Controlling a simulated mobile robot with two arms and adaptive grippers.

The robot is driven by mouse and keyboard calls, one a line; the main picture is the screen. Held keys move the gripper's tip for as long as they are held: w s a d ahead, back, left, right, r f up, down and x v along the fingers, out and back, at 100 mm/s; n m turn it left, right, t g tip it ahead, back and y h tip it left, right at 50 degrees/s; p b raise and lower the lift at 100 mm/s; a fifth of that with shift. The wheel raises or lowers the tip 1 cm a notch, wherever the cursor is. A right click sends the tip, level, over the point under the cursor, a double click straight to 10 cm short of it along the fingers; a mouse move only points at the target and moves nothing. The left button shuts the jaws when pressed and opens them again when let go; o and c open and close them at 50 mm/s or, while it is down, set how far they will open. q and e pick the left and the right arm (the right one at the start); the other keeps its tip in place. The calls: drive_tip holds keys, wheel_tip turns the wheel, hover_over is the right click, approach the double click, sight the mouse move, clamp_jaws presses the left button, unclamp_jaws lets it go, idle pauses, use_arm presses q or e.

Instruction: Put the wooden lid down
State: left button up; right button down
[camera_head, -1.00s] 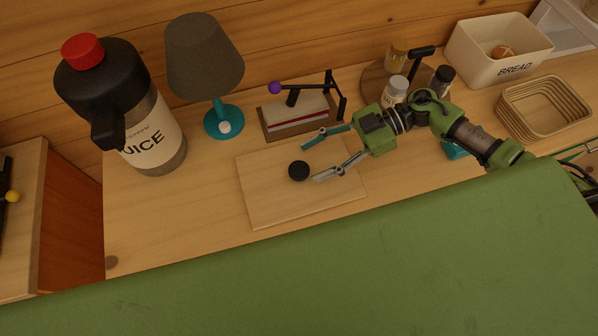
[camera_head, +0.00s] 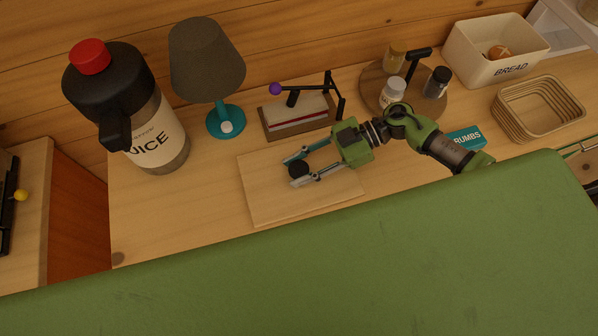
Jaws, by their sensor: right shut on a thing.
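The wooden lid (camera_head: 265,199) is a flat pale board with a round black knob (camera_head: 299,170) near its middle. It lies on or just above the wooden counter in front of the lamp; I cannot tell whether it touches. My right gripper (camera_head: 293,171) comes in from the right, low over the board, and is shut on the knob, one finger on each side of it. My left gripper is not in view.
A juice jug (camera_head: 160,135), a teal lamp (camera_head: 226,122) and a small stand with a purple ball (camera_head: 297,116) stand behind the lid. A round tray with jars (camera_head: 370,92), a bread bin (camera_head: 480,62), a basket (camera_head: 517,122) and a teal crumbs box (camera_head: 466,139) are at right.

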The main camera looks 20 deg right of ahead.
drive_tip(key=shift+r, duration=0.25)
drive_tip(key=shift+r+b, duration=0.3)
drive_tip(key=shift+r, duration=0.25)
drive_tip(key=s+d+r, duration=0.8)
drive_tip(key=s+r, duration=0.3)
drive_tip(key=shift+s+r, duration=0.15)
drive_tip(key=shift+r, duration=0.15)
drive_tip(key=shift+d, duration=0.1)
